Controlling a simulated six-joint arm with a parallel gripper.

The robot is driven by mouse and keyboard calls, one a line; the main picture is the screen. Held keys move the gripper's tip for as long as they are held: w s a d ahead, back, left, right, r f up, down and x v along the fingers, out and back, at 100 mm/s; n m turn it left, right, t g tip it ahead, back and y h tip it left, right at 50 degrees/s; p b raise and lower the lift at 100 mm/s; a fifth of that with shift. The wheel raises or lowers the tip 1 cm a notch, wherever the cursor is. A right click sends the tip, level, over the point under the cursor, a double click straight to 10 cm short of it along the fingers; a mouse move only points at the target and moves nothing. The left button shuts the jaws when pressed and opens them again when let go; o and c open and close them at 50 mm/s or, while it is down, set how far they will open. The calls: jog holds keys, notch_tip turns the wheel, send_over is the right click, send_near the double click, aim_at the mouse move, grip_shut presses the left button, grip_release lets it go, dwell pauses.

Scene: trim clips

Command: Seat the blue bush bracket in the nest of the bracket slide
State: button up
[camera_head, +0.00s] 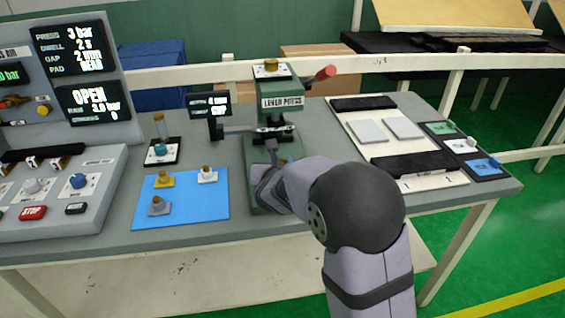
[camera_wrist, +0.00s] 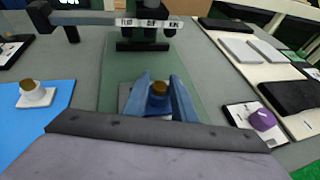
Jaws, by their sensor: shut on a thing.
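The blue bush bracket (camera_wrist: 158,103), with a brown bush on top, sits upright between the two fingers of my gripper (camera_wrist: 158,88) in the wrist view. The gripper is shut on it, over the green base of the lever press (camera_wrist: 112,80). A pale grey part (camera_wrist: 124,97), perhaps the bracket slide, shows just left of the fingers. I cannot tell whether the bracket touches its nest. In the head view my gripper (camera_head: 266,183) is at the front of the lever press (camera_head: 277,97); my wrist hides the bracket and most of the slide there.
A blue mat (camera_head: 215,212) at left holds a yellow bracket (camera_head: 164,180), a white bracket (camera_head: 207,175) and a grey bracket (camera_head: 158,206). The press head (camera_wrist: 142,32) stands beyond the fingers. A purple knob (camera_wrist: 262,119) is at right. Pale pads (camera_head: 403,127) lie farther right.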

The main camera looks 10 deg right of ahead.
jog(key=shift+f, duration=0.1)
jog(key=o, duration=1.1)
jog(key=shift+r, duration=0.25)
jog(key=v, duration=1.2)
jog(key=shift+f, duration=0.15)
